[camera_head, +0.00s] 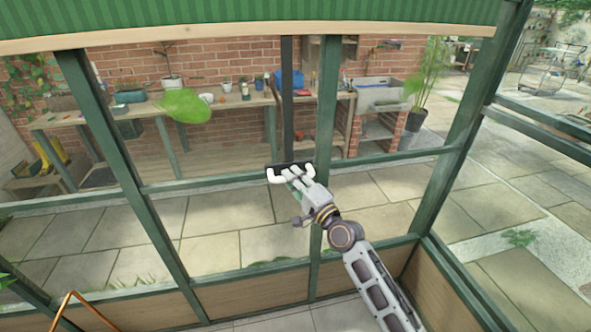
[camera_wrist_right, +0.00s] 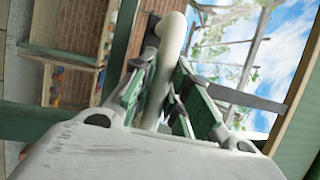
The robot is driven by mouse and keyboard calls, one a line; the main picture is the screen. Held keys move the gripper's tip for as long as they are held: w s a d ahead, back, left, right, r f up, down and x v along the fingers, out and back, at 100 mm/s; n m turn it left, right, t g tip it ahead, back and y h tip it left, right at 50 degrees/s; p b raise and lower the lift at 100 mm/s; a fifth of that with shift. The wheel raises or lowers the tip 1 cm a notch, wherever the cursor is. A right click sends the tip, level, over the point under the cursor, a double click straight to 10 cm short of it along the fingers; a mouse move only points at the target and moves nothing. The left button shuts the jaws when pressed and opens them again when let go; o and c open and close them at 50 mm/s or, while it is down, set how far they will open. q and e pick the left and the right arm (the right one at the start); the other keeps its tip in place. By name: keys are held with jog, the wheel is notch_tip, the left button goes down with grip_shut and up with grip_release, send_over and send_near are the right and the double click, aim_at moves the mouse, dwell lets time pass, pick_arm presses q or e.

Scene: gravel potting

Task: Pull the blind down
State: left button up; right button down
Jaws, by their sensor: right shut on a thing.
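The green striped blind (camera_head: 250,14) is across the top of the head view, with a pale wooden rail (camera_head: 200,33) along its lower edge. A dark vertical strip (camera_head: 287,95) runs from the rail down to a dark bar with a pale curved handle (camera_head: 274,176). My right gripper (camera_head: 297,176) is at this handle, in front of the window frame, and is shut on it. In the right wrist view the cream curved handle (camera_wrist_right: 172,35) passes between the fingers of the right gripper (camera_wrist_right: 162,95). My left gripper is out of view.
Green window posts (camera_head: 130,185) and a green crossbar (camera_head: 220,180) stand behind the gripper. Beyond them are a potting bench (camera_head: 60,118) with pots, a sink (camera_head: 380,95) and a brick wall (camera_head: 205,62). An orange-brown bar (camera_head: 68,302) shows at lower left.

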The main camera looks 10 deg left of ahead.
jog(key=shift+f, duration=0.1)
jog(key=c, duration=1.4)
grip_release()
jog(key=shift+o, duration=0.2)
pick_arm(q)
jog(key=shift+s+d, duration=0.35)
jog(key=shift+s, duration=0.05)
pick_arm(e)
jog(key=shift+s+d, duration=0.1)
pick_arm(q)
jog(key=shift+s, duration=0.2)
pick_arm(e)
jog(key=v, duration=1.1)
jog(key=shift+s+d, duration=0.2)
jog(key=shift+s, duration=0.05)
jog(key=shift+f, duration=0.1)
